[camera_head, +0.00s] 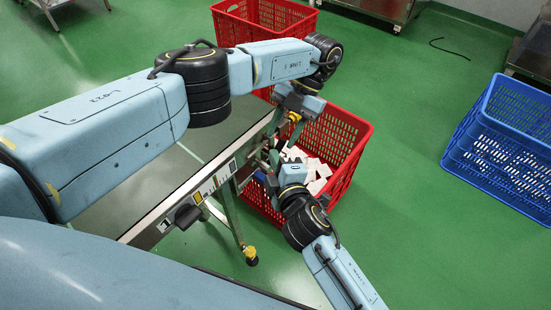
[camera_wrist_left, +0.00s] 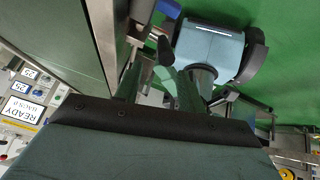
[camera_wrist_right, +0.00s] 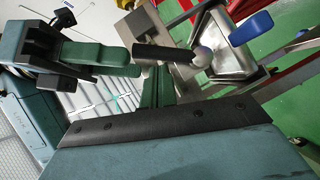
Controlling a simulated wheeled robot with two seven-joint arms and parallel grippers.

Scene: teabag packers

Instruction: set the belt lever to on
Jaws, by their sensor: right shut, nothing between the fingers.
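A lever with a black grip and a silver ball at its base (camera_wrist_right: 165,52) sticks out from a metal bracket at the belt's end; its black grip also shows in the left wrist view (camera_wrist_left: 165,50). I cannot read its setting. My right gripper (camera_wrist_right: 158,84) is shut and empty, its fingertips just below the black grip; I cannot tell if they touch. In the head view my right gripper (camera_head: 274,160) is at the belt's end, hiding the lever. My left gripper (camera_wrist_left: 160,85) looks open, close beside the right one.
A blue knob (camera_wrist_right: 250,27) stands beside the bracket. The conveyor (camera_head: 190,185) carries a control panel on its side. A red crate (camera_head: 352,160) with white packets sits below its end. Another red crate (camera_head: 228,28) and a blue crate (camera_head: 500,135) stand on the green floor.

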